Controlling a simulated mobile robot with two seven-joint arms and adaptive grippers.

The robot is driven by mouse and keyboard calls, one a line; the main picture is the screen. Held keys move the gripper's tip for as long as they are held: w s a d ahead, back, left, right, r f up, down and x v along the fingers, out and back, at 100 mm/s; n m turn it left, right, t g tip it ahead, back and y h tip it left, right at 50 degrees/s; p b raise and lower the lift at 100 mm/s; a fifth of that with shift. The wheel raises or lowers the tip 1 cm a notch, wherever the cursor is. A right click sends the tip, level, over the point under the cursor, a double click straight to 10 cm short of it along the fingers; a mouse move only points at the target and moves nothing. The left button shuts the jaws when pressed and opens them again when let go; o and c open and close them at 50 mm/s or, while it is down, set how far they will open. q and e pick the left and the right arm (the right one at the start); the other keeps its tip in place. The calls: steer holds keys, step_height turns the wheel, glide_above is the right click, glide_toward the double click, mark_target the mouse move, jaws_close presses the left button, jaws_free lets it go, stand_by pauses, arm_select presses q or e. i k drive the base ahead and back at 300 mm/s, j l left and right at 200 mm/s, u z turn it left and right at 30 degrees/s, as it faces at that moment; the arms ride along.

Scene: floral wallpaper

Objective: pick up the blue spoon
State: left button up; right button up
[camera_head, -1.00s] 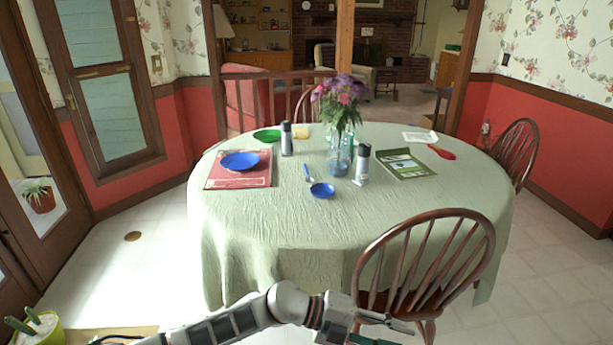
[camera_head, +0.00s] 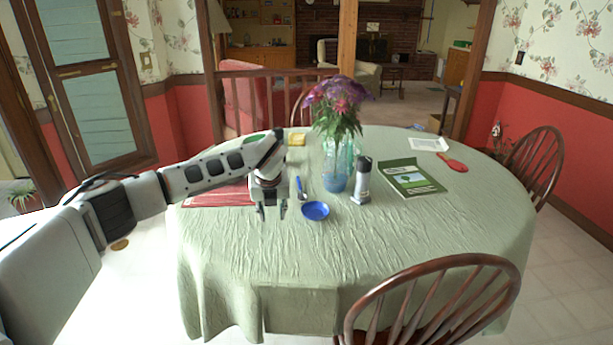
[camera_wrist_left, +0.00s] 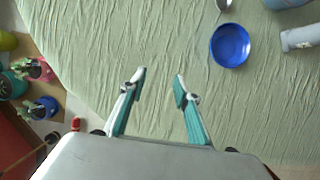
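A small spoon with a blue handle (camera_head: 300,190) lies on the green tablecloth, just behind a small blue bowl (camera_head: 316,211). Its grey end (camera_wrist_left: 223,4) shows at the top edge of the left wrist view, above the blue bowl (camera_wrist_left: 230,45). My left gripper (camera_head: 271,211) points down over the table, left of the spoon and bowl. Its fingers (camera_wrist_left: 159,80) are apart, with only bare cloth seen between them. My right gripper is not in view.
A flower vase (camera_head: 338,165) and a dark-topped shaker (camera_head: 362,180) stand behind and right of the bowl. A green book (camera_head: 411,178) and a red spoon (camera_head: 454,165) lie farther right. My arm partly covers the red placemat (camera_head: 222,195). A chair (camera_head: 430,300) stands in front.

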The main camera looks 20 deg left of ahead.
mark_target(301, 197)
steer(key=i, duration=0.9)
